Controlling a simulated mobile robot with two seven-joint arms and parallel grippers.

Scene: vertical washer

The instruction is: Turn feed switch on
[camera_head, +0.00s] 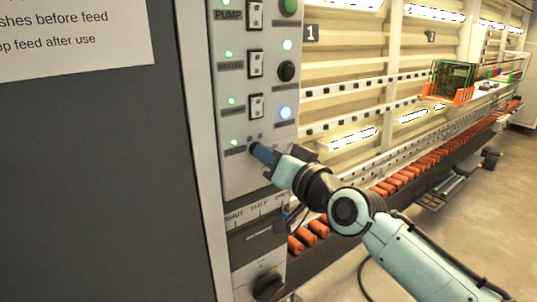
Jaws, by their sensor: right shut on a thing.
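The control panel (235,185) is a light grey upright strip. The feed switch (253,147) is at the lowest row of its upper part, beside a small label and a lit green lamp (234,142). My right gripper (259,152) reaches in from the lower right and is shut on the feed switch. The gripper's fingers cover most of the switch, so its setting cannot be read. My left gripper is not in view.
Rocker switches (256,63), a green button (288,7) and a black knob (286,71) sit above. A dark rotary knob (267,285) is below. The washer line with orange rollers (400,178) and a rack (450,80) runs right.

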